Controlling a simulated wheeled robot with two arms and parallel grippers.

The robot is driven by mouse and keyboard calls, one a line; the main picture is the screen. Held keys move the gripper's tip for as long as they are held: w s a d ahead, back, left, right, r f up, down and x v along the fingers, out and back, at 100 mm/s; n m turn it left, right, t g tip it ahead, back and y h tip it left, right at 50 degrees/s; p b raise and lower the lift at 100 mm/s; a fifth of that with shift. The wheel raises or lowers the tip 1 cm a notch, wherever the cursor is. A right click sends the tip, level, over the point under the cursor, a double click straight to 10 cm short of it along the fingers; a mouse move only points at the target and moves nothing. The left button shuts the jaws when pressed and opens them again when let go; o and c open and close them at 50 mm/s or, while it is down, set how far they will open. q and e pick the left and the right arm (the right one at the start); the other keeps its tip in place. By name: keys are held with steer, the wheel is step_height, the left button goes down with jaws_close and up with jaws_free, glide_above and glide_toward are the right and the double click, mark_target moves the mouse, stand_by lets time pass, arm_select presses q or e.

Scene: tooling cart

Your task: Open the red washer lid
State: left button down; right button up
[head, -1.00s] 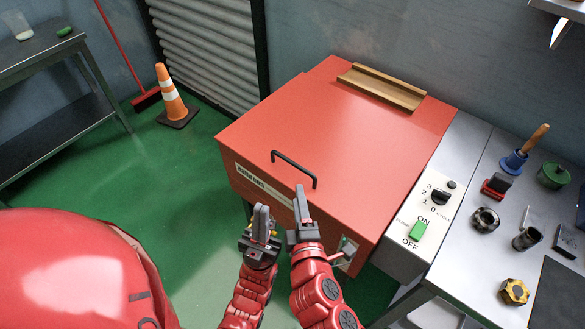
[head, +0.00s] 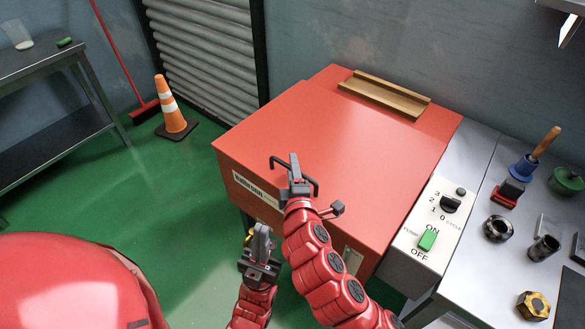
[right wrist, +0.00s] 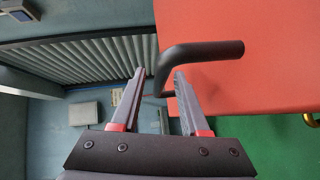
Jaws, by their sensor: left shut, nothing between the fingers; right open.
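The red washer lid (head: 330,130) is down on the red washer body, whose front face carries a label (head: 249,186). A black bar handle (head: 281,162) stands near the lid's front edge. My right gripper (head: 294,165) is over the handle, open. In the right wrist view the handle (right wrist: 205,50) runs across near the tips of the open fingers (right wrist: 158,80), with its bent end close to the right finger. I cannot tell whether it touches. My left gripper (head: 261,235) is shut and empty, low in front of the washer and apart from it.
A control panel (head: 437,218) with a knob and green switch is on the right. A grey bench (head: 480,235) beside it holds several tools and parts. An orange cone (head: 168,105) stands on the floor at left.

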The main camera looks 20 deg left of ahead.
jaws_close()
stand_by(1.4)
